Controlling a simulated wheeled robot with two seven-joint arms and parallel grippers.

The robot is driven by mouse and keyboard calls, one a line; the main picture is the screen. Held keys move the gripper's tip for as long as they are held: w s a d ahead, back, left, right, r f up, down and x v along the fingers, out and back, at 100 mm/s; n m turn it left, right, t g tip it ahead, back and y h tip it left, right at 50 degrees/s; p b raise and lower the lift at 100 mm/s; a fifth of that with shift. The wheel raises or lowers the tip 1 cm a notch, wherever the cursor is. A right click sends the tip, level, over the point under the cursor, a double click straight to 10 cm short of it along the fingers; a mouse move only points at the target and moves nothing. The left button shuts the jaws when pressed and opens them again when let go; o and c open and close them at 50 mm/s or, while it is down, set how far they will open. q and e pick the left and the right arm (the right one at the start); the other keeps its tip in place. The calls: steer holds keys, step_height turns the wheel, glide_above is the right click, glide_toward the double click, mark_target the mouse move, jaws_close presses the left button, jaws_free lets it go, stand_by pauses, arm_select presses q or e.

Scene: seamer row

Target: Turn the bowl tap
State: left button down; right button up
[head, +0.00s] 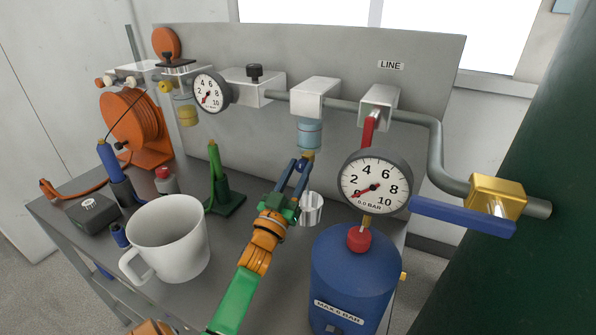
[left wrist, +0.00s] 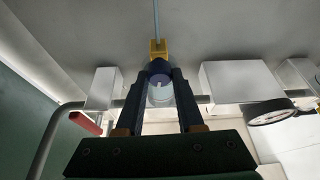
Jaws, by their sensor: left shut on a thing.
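A pale blue filter bowl (head: 309,135) hangs under a white block on the grey panel. A small brass-coloured tap (head: 308,157) is at its lower end. My left gripper (head: 302,164) reaches up from below, shut on the tap. In the left wrist view, the fingers of my left gripper (left wrist: 159,77) stand on either side of a dark blue, rounded part under a yellow piece (left wrist: 158,48). The pale bowl (left wrist: 160,93) shows between the fingers. The fingers hide much of the tap, so its turn angle cannot be told. My right gripper is not in view.
A blue tank (head: 352,270) with a large gauge (head: 376,182) stands close right. A metal cup (head: 311,208) is just beside my left gripper. A white mug (head: 168,240) and green stand (head: 222,190) are left. A grey pipe (head: 437,140) runs along the panel.

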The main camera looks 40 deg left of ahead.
arm_select(q)
steer(key=shift+m+h+p, duration=0.15)
steer(key=shift+m+h, duration=0.75)
steer(key=shift+m, duration=0.6)
steer(key=shift+m+h+p, duration=0.15)
steer(key=shift+m+h, duration=0.75)
steer(key=shift+m, duration=0.6)
steer(key=c, duration=0.5)
jaws_free()
steer(key=shift+a, duration=0.1)
steer(key=shift+c, duration=0.2)
steer(key=shift+f, duration=0.1)
steer(key=b+v, duration=0.1)
steer(key=v, duration=0.6)
